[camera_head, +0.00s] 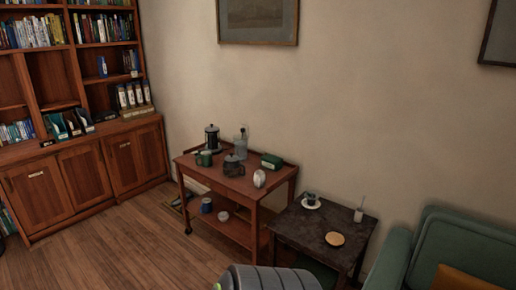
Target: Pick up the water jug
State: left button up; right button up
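A wooden serving cart (217,187) stands against the wall in the middle of the view. On its top, at the back, is a clear, pale jug-like vessel (241,147) that looks like the water jug. A dark, see-through pot (234,167) stands in front of it and hides its lower part. A black and glass press pot (211,138) stands to its left. Neither of my grippers is in view.
The cart top also holds green cups (204,158), a green box (272,161) and a white rounded object (259,178). A dark side table (310,232) and a green armchair (440,245) stand to the right. Wooden floor (130,250) lies open at left front.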

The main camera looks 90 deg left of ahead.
aim_at(240, 141)
jog(key=u, duration=2.95)
jog(key=i+j+u, duration=0.45)
jog(key=i, duration=0.3)
jog(key=i+u, duration=0.45)
jog(key=i, duration=1.3)
jog(key=i+j+z, duration=0.15)
jog(key=i+z, duration=0.3)
jog(key=i+j+z, duration=0.45)
jog(key=i, duration=0.2)
jog(key=i+j+z, duration=0.4)
jog(key=i, duration=0.1)
